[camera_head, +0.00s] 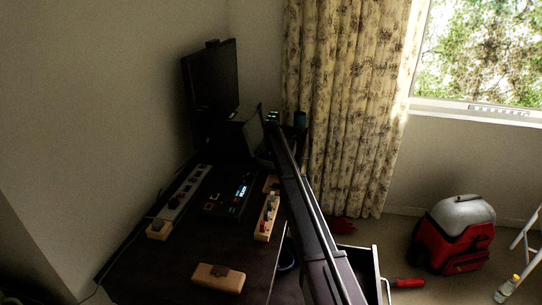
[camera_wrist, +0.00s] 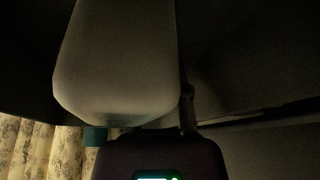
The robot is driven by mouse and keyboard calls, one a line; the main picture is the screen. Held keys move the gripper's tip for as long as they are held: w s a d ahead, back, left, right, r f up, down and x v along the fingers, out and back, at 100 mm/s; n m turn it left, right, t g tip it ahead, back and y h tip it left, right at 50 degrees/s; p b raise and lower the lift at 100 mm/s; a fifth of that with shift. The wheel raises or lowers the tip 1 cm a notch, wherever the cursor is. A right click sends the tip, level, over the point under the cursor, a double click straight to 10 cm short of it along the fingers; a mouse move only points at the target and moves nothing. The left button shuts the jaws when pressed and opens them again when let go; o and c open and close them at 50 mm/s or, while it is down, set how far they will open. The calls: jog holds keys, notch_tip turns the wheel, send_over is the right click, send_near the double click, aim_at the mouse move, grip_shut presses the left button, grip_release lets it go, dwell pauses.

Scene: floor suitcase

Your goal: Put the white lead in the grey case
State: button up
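I cannot make out a white lead for certain in either view. A thin pale cord (camera_head: 92,294) hangs at the desk's lower left edge in the head view, but it is too small to identify. I see no grey case in either view. My arm rises from the bottom of the head view toward the back of the desk. I cannot make out my gripper's fingers there. The wrist view is dark and mostly filled by a large smooth pale shape and a dark body with a lit display. No fingertips show in it.
The dark desk (camera_head: 150,270) holds a wooden box (camera_head: 218,278), a power strip (camera_head: 182,193), a lit device (camera_head: 232,194), a wooden rack (camera_head: 267,217) and a monitor (camera_head: 211,84). An open drawer (camera_head: 376,270) juts out.

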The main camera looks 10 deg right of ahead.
jog(key=shift+o, duration=0.7)
jog(key=shift+r, duration=0.2)
jog(key=p+v, duration=1.1)
jog(key=v, duration=0.1)
dwell(0.9)
jog(key=s+d+g, duration=0.2)
jog(key=s, duration=2.6)
jog(key=s+d+f+g, duration=0.1)
jog(key=s+d+g, duration=0.1)
jog(key=s, duration=2.6)
jog(key=shift+s+d+f, duration=0.25)
jog(key=shift+s+d, duration=0.15)
jog(key=shift+d, duration=0.15)
jog(key=shift+c, duration=0.2)
